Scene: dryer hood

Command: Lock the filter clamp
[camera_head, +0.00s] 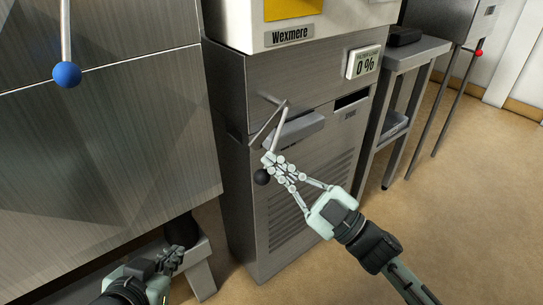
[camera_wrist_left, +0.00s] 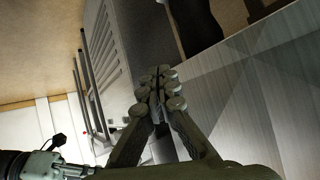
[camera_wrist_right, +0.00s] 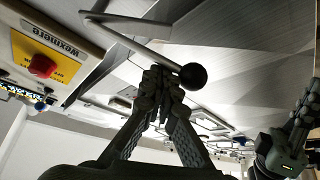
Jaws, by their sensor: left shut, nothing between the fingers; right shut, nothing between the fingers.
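The filter clamp is a thin bent metal lever (camera_head: 280,129) on the front of the grey cabinet, ending in a black ball knob (camera_head: 262,177). The lever hangs downward across the front of a grey drawer-like handle block (camera_head: 292,130). In the right wrist view the lever (camera_wrist_right: 130,43) runs to the black knob (camera_wrist_right: 193,76), just beyond my fingertips. My right gripper (camera_head: 270,160) is shut and empty, its tips close beside the lever near the knob; I cannot tell whether they touch. My left gripper (camera_head: 176,259) is shut and empty, low at the left, away from the clamp.
A large steel panel (camera_head: 110,140) with a blue ball handle (camera_head: 67,74) stands at the left. A grey side table (camera_head: 418,51) stands to the right. Open floor (camera_head: 450,190) lies at the right.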

